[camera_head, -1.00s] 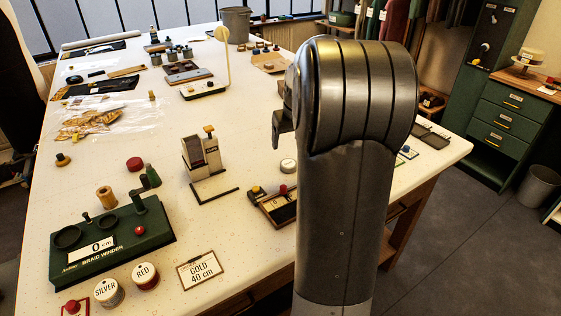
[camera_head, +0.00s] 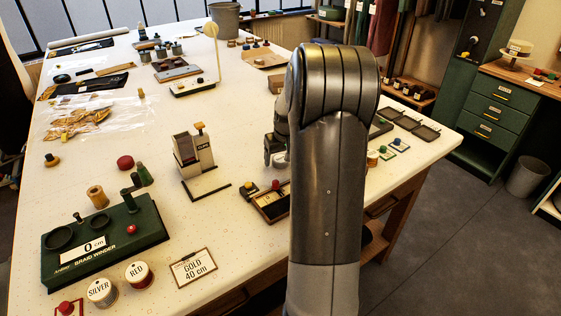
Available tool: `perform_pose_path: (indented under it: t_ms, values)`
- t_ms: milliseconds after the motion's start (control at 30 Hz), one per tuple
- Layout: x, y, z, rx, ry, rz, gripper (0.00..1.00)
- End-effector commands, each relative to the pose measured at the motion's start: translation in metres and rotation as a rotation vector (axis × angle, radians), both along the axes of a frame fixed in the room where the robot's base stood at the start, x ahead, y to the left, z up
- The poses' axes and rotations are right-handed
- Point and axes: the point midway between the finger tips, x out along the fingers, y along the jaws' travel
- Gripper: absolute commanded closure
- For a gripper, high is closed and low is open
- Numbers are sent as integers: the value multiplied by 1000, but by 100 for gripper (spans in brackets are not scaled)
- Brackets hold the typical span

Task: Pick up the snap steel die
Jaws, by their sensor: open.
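I cannot tell for sure which piece is the snap steel die. A small dark tray (camera_head: 268,208) near the front edge holds little pieces, with a dark yellow knob (camera_head: 251,187) and a red knob (camera_head: 275,185) at its back. My gripper (camera_head: 275,158) shows partly at the left of my arm, above the table behind this tray. It is open, and I see nothing between its fingers. My arm link hides the table just right of it, including the tray's right end.
A press-like stand (camera_head: 197,155) stands left of my gripper. The green braid winder (camera_head: 105,240), spools (camera_head: 138,274) and a gold card (camera_head: 193,267) lie front left. Small trays (camera_head: 408,122) and coloured pieces (camera_head: 387,153) lie right of my arm.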

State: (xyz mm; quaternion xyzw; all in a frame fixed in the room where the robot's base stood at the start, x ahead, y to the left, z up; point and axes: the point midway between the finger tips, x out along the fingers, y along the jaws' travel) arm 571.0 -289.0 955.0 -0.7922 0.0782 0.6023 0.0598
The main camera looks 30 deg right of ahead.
Motion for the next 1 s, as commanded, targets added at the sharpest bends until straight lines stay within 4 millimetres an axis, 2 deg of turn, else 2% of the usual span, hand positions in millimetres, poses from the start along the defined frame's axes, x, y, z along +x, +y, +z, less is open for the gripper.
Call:
perform_pose_path:
  t_ms: [233,900,1000]
  values:
    - [0,0,-1,0,0,1,26]
    - [0,0,-1,0,0,1,81]
    - [1,0,0,-1,-1,1,82]
